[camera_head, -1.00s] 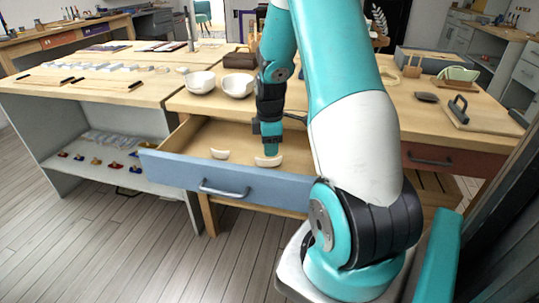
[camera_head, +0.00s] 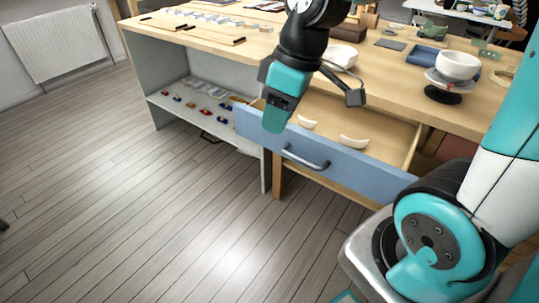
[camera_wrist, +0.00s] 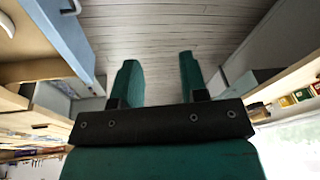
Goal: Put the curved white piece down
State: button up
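Two curved white pieces lie in the open blue-fronted drawer (camera_head: 345,172). The smaller white piece (camera_head: 307,122) is on the left, and the larger curved white piece (camera_head: 354,142) is to its right, apart from it. My gripper (camera_head: 277,112) hangs at the drawer's left end, in front of its blue front in the head view. In the wrist view my gripper (camera_wrist: 158,75) has its two teal fingers wide apart, with nothing between them and the floor beyond.
The wooden workbench (camera_head: 390,62) holds a white bowl (camera_head: 340,55) and another white bowl (camera_head: 457,66) on a black stand. A grey shelf unit (camera_head: 170,85) with small coloured items stands left of the drawer. The wood floor (camera_head: 130,200) in front is clear.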

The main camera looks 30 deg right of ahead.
jog(key=s+a+r+g+y, duration=0.1)
jog(key=s+a+r, duration=0.1)
jog(key=s+a, duration=0.6)
jog(key=s, duration=0.2)
jog(key=shift+s+a+r+m, duration=0.2)
jog(key=shift+s+a+m, duration=0.1)
jog(key=shift+s+a, duration=0.1)
